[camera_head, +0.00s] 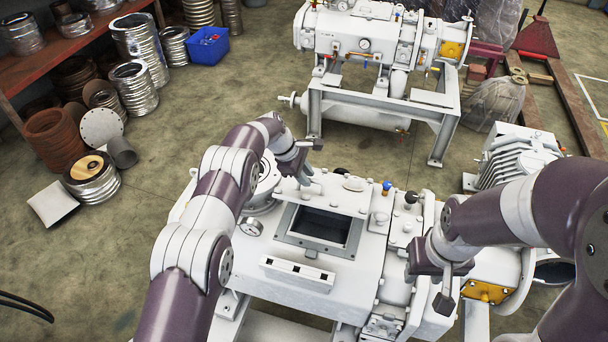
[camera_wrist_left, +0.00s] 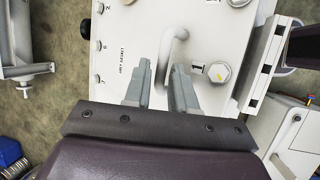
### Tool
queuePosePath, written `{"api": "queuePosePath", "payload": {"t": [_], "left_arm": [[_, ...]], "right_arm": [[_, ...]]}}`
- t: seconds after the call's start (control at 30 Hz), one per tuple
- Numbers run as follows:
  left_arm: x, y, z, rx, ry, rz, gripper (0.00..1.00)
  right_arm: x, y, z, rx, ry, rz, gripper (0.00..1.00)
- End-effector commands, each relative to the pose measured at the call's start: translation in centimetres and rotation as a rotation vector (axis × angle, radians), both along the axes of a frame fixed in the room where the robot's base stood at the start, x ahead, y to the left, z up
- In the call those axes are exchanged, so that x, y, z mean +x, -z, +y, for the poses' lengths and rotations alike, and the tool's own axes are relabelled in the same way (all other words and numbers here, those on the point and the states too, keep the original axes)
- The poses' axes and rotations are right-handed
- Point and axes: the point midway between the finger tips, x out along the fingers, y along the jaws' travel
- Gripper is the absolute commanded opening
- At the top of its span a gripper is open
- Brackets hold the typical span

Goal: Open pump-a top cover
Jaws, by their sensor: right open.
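The white pump (camera_head: 345,285) stands in front of me, with a dark rectangular opening (camera_head: 322,226) in its top. A white plate (camera_head: 325,190) lies just behind the opening; I cannot tell if it is the top cover. My left gripper (camera_head: 306,160) is above the plate's back left. In the left wrist view, a white surface (camera_wrist_left: 225,35) carries a curved handle (camera_wrist_left: 178,42) and a hex bolt (camera_wrist_left: 218,72). My left gripper's fingers (camera_wrist_left: 160,72) are apart, with the handle in line between them. My right gripper (camera_head: 428,285) is open and empty beside the pump's right end.
A ribbed motor (camera_head: 520,155) is at the right. A second white pump (camera_head: 375,60) stands behind.

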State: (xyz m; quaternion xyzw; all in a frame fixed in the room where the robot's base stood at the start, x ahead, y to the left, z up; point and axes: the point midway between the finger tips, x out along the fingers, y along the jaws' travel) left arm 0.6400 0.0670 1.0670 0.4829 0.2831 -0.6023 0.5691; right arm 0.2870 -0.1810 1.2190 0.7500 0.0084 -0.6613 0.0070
Motion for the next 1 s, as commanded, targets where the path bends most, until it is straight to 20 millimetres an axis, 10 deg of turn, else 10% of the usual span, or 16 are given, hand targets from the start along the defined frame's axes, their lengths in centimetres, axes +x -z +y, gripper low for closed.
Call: {"api": "queuePosePath", "payload": {"t": [0.67,1.0], "left_arm": [[-0.2,-0.9,0.4,0.0,0.001,0.005,0.39],[-1.2,-8.9,3.6,-0.001,0.0,0.002,0.39]], "right_arm": [[0.0,0.0,0.0,0.0,0.0,0.0,0.43],[0.0,-3.9,0.0,0.0,0.0,0.0,0.43]]}}
